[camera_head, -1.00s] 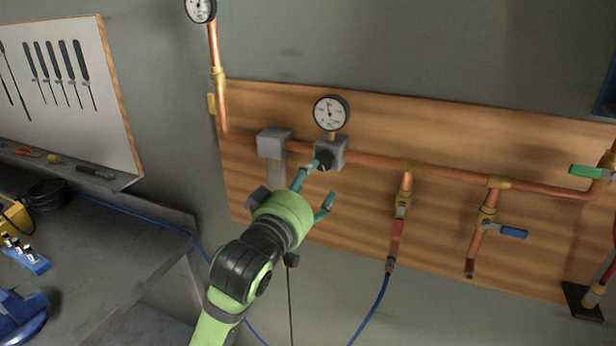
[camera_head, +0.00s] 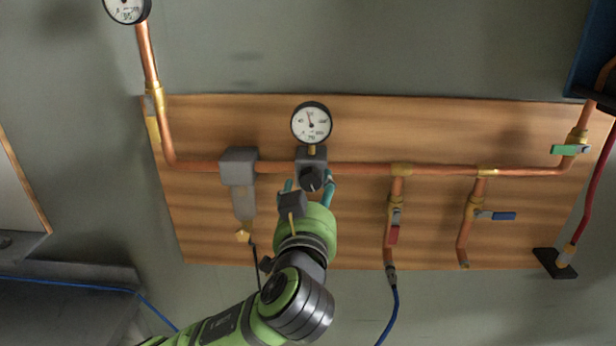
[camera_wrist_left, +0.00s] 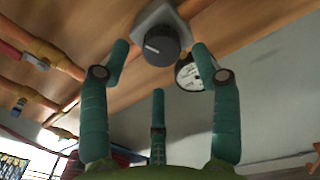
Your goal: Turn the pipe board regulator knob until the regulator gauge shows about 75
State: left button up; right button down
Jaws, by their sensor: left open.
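The regulator knob (camera_head: 312,180) is a dark round knob on the front of a grey regulator block (camera_head: 311,155) on the pipe board (camera_head: 450,125). The regulator gauge (camera_head: 311,123) stands just above it; its needle points up and slightly left, and its figures are too small to read surely. My left gripper (camera_head: 308,186) is open just below the knob, its teal fingers on either side of it. In the left wrist view the knob (camera_wrist_left: 161,45) is ahead between the spread fingertips, with no clear contact. The gauge (camera_wrist_left: 188,73) is partly hidden there by a finger. My right gripper is not in view.
A copper pipe (camera_head: 440,171) runs across the board. A grey filter unit (camera_head: 239,168) is left of the regulator. To the right are a red-handled valve (camera_head: 394,232), a blue-handled valve (camera_head: 503,216) and a green-handled valve (camera_head: 566,150). Another gauge (camera_head: 127,8) is at upper left.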

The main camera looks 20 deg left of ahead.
aim_at(310, 181)
pick_arm(q)
jog(key=x, duration=0.1)
jog(key=p+x, duration=0.1)
jog(key=x, duration=0.1)
jog(key=shift+a, duration=0.3)
jog(key=shift+w, duration=0.1)
jog(key=c, duration=1.2)
jog(key=shift+o, duration=0.2)
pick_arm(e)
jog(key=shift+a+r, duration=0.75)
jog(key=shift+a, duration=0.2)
pick_arm(q)
jog(key=shift+r+m, duration=0.15)
jog(key=shift+m, duration=0.85)
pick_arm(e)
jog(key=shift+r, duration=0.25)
